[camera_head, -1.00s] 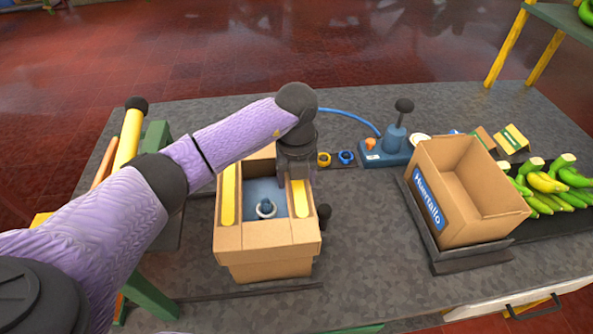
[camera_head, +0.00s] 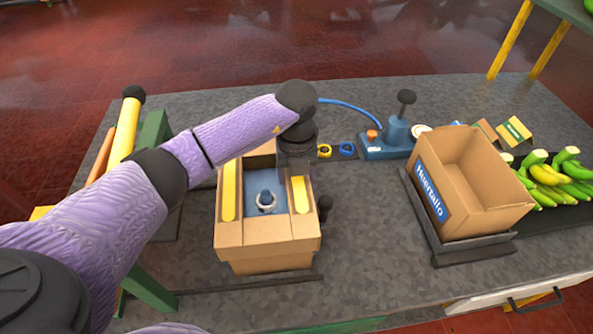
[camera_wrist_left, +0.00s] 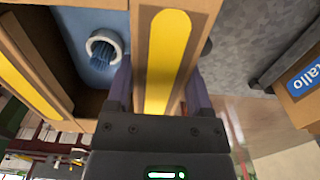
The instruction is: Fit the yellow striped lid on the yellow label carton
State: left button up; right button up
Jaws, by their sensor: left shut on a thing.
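The yellow striped lid (camera_head: 267,233) is a cardboard frame with a yellow stripe along each side. It sits over a brown carton (camera_head: 270,266), whose lower part shows beneath it. Whether the lid is fully seated, I cannot tell. Through the lid's opening I see a blue inside with a pale ring on it. My left gripper (camera_head: 298,172) is over the lid's right side. In the left wrist view its fingers (camera_wrist_left: 160,92) are shut on either side of the right striped edge (camera_wrist_left: 167,45). No yellow label shows on the carton. My right gripper is not in view.
An open carton with a blue label (camera_head: 480,180) stands on a dark stand to the right. Green and yellow bananas (camera_head: 555,178) lie beyond it. A blue device with a knob (camera_head: 395,138) stands behind. Bare grey tabletop (camera_head: 365,225) lies between the cartons.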

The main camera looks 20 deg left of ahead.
pick_arm(q)
jog(key=shift+f+b, duration=0.35)
jog(key=shift+f, duration=0.2)
dwell(0.4)
jog(key=o, duration=1)
jog(key=shift+o, duration=0.2)
jog(key=shift+r, duration=0.15)
jog(key=shift+r+p, duration=1.4)
jog(key=shift+p, duration=0.05)
notch_tip(320, 180, up, 4)
jog(key=p, duration=0.3)
jog(key=shift+r+p, duration=0.15)
jog(key=shift+p, duration=0.25)
notch_tip(320, 180, up, 3)
jog(key=shift+f+p, duration=0.1)
jog(key=shift+p, duration=1.1)
jog(key=shift+f, duration=0.1)
